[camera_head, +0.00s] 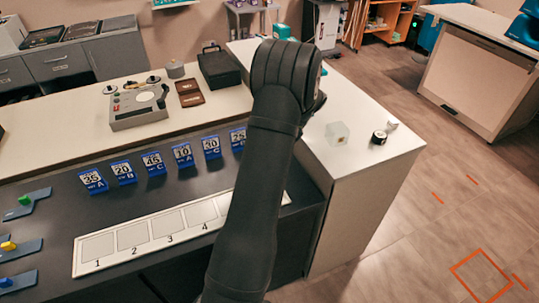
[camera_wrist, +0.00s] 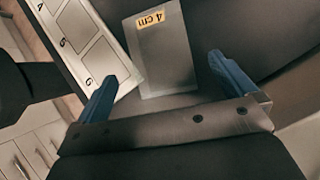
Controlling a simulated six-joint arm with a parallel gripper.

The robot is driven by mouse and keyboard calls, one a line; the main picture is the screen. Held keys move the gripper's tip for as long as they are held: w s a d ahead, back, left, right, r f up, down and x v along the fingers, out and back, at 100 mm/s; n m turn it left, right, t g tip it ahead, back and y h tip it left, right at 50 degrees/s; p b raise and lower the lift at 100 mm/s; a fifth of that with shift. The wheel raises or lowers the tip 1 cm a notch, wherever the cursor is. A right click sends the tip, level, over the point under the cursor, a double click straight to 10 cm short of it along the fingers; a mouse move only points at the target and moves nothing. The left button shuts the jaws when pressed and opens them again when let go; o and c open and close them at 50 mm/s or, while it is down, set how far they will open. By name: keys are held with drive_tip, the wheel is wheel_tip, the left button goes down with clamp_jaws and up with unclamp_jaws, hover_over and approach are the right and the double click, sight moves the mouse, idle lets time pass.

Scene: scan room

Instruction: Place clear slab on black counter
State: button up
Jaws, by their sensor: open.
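A flat, greyish see-through slab (camera_wrist: 160,58) with a yellow "4 cm" label shows in the wrist view. It appears to lie on the black counter (camera_wrist: 220,22), beside the white numbered board (camera_wrist: 118,62). My gripper (camera_wrist: 166,86) is open, its two blue fingers apart on either side of the slab's near end. I see no clear contact between fingers and slab. In the head view my arm crosses the black counter (camera_head: 60,217) and hides the slab and my gripper. The numbered board (camera_head: 78,262) lies on that counter there.
Several blue number cards (camera_head: 124,172) stand behind the board. A clear block (camera_head: 337,134) and a small black-and-white item (camera_head: 379,137) sit on the white counter (camera_head: 375,120) to the right. Blue holders with coloured pieces (camera_head: 30,205) are at the left. A grey device (camera_head: 139,108) stands behind.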

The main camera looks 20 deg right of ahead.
drive_tip(key=v, duration=0.6)
drive_tip(key=shift+d+r, duration=0.2)
drive_tip(key=shift+r, duration=0.15)
drive_tip(key=shift+f, duration=0.1)
drive_tip(key=x, duration=1.1)
drive_tip(key=shift+a+f, duration=0.2)
drive_tip(key=shift+a, duration=0.15)
drive_tip(key=shift+r, duration=1.75)
drive_tip(key=shift+f, duration=0.1)
